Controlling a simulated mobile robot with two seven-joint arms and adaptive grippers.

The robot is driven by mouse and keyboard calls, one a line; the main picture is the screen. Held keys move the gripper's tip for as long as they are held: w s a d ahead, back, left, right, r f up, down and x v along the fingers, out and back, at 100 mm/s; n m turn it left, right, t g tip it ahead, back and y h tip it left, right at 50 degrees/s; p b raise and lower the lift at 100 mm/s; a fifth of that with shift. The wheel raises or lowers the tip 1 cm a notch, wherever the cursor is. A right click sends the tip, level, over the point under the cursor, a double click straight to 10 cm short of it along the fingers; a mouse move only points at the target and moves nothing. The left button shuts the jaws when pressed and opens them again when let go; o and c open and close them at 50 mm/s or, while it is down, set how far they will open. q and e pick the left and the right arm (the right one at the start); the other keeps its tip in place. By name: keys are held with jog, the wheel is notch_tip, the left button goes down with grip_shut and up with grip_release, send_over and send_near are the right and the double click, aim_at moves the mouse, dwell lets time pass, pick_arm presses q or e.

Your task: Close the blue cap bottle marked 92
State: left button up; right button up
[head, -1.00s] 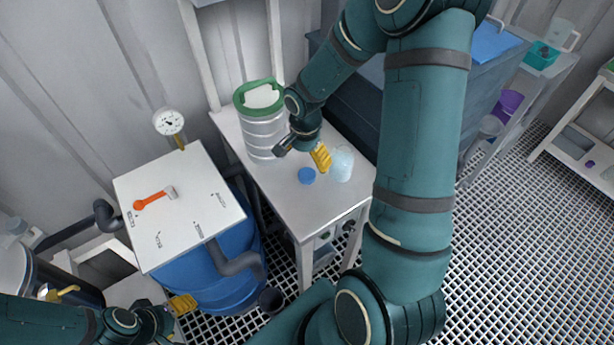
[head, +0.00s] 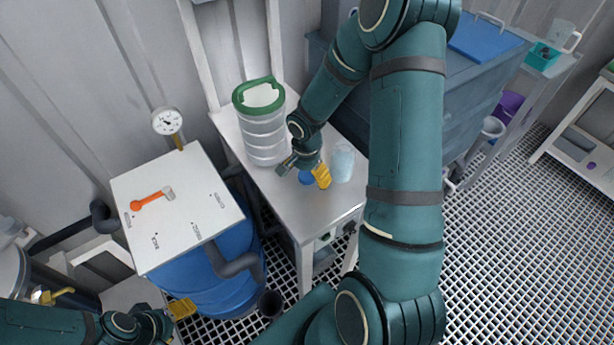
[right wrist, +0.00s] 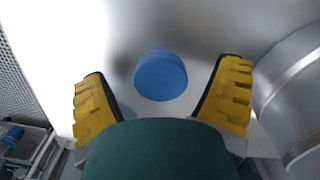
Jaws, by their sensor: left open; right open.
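A blue cap (head: 306,177) lies on the white table (head: 310,212), and it also shows in the right wrist view (right wrist: 160,76). A pale, translucent bottle (head: 342,164) stands just right of it, with no cap visible on it; its number cannot be read. My right gripper (head: 305,172) is open above the cap. In the right wrist view its yellow fingers (right wrist: 165,100) are spread to both sides of the cap, and nothing is between them in its grip. My left gripper (head: 176,322) is open and low at the left, away from the table.
A large clear jar with a green lid (head: 259,95) stands behind the cap on the table. A white-topped blue drum (head: 202,285) with an orange-handled tool (head: 150,200) is left. A dark blue tank (head: 470,90) stands right. The table's front is clear.

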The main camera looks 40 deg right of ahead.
aim_at(306, 176)
dwell(0.3)
jog(key=c, duration=0.9)
notch_tip(306, 176, up, 10)
jog(key=shift+p, duration=1.1)
